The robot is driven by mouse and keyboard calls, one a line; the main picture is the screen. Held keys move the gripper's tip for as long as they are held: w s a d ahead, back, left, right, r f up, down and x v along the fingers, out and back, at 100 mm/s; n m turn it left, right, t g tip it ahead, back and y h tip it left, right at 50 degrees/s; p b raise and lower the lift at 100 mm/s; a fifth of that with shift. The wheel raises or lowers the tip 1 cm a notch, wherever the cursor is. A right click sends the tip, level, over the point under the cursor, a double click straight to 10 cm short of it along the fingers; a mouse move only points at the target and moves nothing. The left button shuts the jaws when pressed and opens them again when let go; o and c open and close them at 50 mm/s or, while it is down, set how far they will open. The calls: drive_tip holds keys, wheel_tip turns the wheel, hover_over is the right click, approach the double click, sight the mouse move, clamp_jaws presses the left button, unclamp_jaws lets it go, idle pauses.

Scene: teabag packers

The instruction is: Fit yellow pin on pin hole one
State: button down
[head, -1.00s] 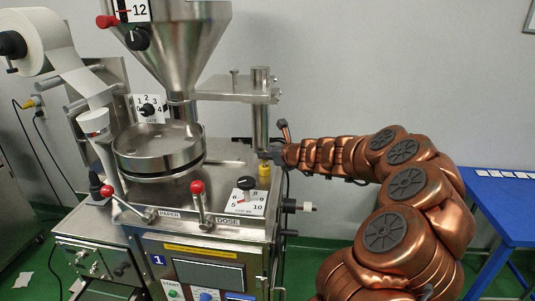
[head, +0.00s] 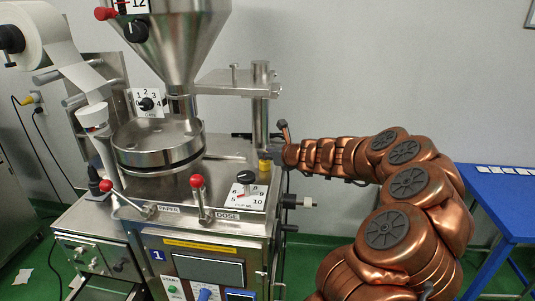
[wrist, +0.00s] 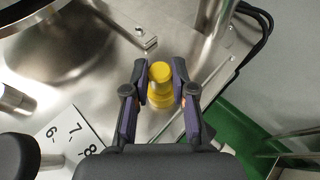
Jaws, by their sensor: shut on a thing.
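The yellow pin (head: 264,166) is at the right side of the machine's steel top (head: 236,150), close to the base of a vertical steel post (head: 261,122). In the wrist view the yellow pin (wrist: 160,76) stands between my gripper's fingertips, its round top facing the camera. My gripper (wrist: 161,88) is shut on it from both sides. In the head view my gripper (head: 278,157) reaches in from the right and is small and partly hidden. The pin's lower end is hidden, so I cannot tell whether it sits in a hole. A small hole (wrist: 144,31) shows in the steel plate.
A numbered dial plate (head: 244,194) and red-knobbed levers (head: 198,182) stand in front of the pin. The round steel pan (head: 158,145) and hopper (head: 178,45) are to the left. A blue table (head: 500,195) stands at the right.

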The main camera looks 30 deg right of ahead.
drive_tip(key=c, duration=0.9)
unclamp_jaws()
drive_tip(key=shift+s, duration=0.15)
drive_tip(key=shift+v, duration=5.95)
drive_tip(key=shift+a, duration=0.1)
